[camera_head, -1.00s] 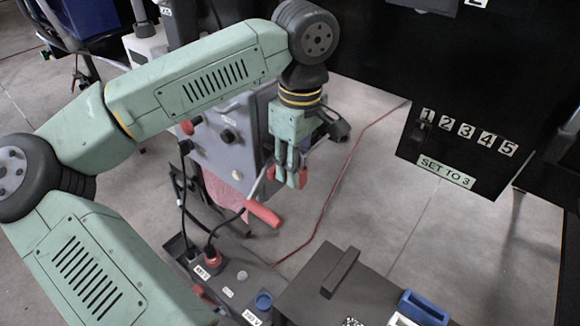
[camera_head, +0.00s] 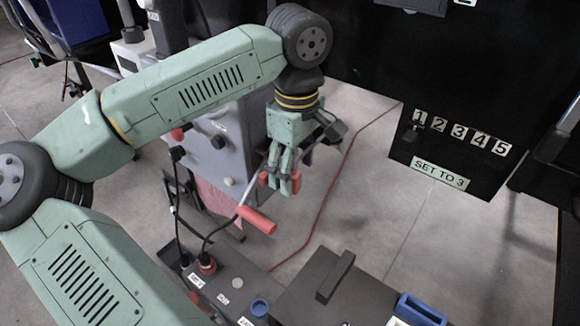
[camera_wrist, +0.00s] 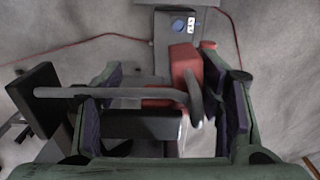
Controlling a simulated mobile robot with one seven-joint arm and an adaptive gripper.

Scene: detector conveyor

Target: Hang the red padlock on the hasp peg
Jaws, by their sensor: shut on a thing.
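My gripper (camera_head: 283,186) points down in front of the grey cabinet and is shut on the red padlock (camera_head: 264,179). Red shows on both sides of the fingers in the head view. In the wrist view, a red body (camera_wrist: 158,103) lies between the two fingers, partly covered by a grey bar that runs across. I cannot tell whether that bar belongs to the padlock or to the crank. I cannot make out the hasp peg in either view; the gripper and arm hide part of the cabinet front.
A crank with a red handle (camera_head: 257,220) stands close below and left of my gripper. The grey cabinet (camera_head: 228,150) has knobs and cables. A low box with a blue knob (camera_head: 259,307) is nearer. A black panel (camera_head: 470,120) is at right, with open floor between.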

